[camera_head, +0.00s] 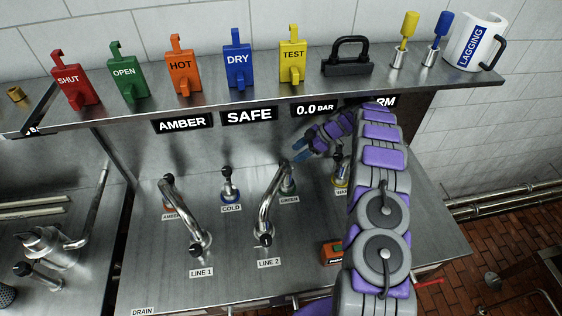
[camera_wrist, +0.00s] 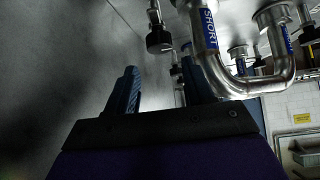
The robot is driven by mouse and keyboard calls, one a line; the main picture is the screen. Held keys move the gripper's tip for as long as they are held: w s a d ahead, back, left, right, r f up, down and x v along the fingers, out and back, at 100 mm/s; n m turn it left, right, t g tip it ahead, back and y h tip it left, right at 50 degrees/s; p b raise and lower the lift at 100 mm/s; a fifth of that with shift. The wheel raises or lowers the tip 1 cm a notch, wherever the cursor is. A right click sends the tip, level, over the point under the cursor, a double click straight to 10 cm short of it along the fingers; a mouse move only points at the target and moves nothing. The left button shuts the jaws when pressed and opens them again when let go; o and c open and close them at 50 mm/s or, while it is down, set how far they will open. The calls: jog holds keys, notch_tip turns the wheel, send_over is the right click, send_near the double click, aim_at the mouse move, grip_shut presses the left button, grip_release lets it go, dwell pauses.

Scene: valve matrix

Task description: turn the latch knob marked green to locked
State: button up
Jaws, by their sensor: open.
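The knob marked green (camera_head: 289,183) stands on the steel panel right of the bent pipe at LINE 2, above its GREEN label (camera_head: 289,199). Its base is partly hidden by the pipe, and its top is dark. My gripper (camera_head: 301,154) is open and empty, just above and to the right of this knob, apart from it as far as I can tell. In the wrist view the two blue fingers (camera_wrist: 158,72) are spread. A black knob (camera_wrist: 160,39) hangs beyond them there; I cannot tell which one it is.
The bent pipe at LINE 2 (camera_head: 268,205) rises close left of the green knob. The cold knob (camera_head: 230,186) and the LINE 1 pipe (camera_head: 183,212) are farther left. A shelf (camera_head: 210,98) with coloured tags overhangs the back.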

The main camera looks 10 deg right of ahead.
aim_at(285, 162)
jog(key=shift+x, duration=3.6)
jog(key=shift+d, duration=0.1)
jog(key=shift+c, duration=0.4)
jog(key=shift+d, duration=0.1)
jog(key=c, duration=0.7)
